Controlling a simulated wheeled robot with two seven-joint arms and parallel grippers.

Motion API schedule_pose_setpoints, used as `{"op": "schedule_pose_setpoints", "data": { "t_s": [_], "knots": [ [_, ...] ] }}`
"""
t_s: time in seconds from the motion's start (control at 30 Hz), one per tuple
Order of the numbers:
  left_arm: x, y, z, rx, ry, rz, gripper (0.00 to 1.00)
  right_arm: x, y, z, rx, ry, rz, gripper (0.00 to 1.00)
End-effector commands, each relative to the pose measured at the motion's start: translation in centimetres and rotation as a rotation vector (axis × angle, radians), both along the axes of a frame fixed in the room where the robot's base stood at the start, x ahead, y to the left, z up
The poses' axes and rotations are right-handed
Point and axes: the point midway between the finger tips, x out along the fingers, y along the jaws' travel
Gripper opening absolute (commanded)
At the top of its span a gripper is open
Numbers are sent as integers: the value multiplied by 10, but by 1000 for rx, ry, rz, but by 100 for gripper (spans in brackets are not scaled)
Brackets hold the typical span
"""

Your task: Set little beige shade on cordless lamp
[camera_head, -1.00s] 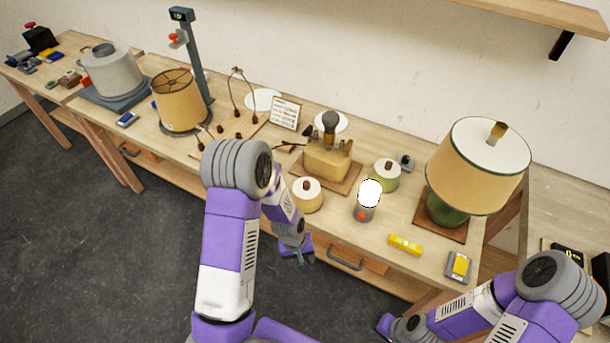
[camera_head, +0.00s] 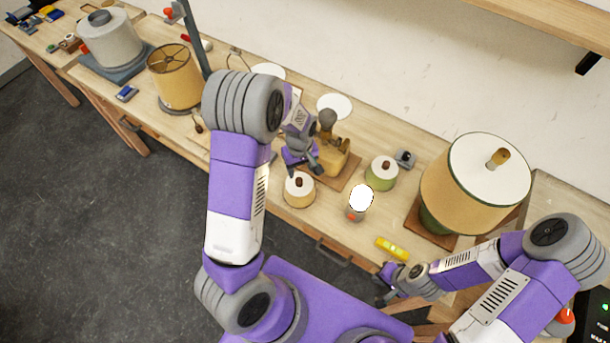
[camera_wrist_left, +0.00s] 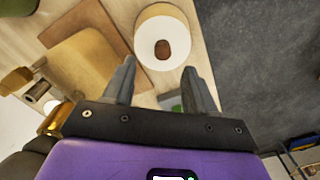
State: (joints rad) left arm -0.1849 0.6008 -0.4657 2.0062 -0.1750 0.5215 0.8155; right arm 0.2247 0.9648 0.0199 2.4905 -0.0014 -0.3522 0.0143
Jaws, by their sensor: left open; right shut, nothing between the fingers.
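The little beige shade (camera_head: 299,191), with a white top and brown knob, stands upright on the table near the front edge. The cordless lamp (camera_head: 357,211) stands to its right, a small grey body with a red spot and a glowing white bulb, bare on top. My left gripper (camera_head: 305,169) is open and empty, just behind and above the beige shade. In the left wrist view the shade (camera_wrist_left: 163,40) lies beyond the open fingertips (camera_wrist_left: 160,75), apart from them. My right gripper (camera_head: 386,285) is shut and empty near the front edge.
A green shade (camera_head: 381,174) stands behind the lamp. A yellow level (camera_head: 392,249) lies in front, and a large table lamp (camera_head: 474,185) stands to the right.

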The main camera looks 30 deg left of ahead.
Motion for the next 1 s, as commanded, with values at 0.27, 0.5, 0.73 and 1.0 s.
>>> {"op": "schedule_pose_setpoints", "data": {
  "t_s": [0.27, 0.5, 0.73, 1.0],
  "knots": [
    [0, 3, -35, 0, 4, 0, 56, 0, 0, 0, 0, 1, 0, 0],
    [2, 4, -65, -1, 2, -2, 56, 0, 0, -1, 0, 0, 0, 0],
    [2, 4, -67, -1, -1, -1, 56, 0, 0, 0, 0, 0, 0, 0],
    [2, 4, -67, -1, -1, -1, 21, 0, 0, 0, 0, 0, 0, 0]
  ]
}}
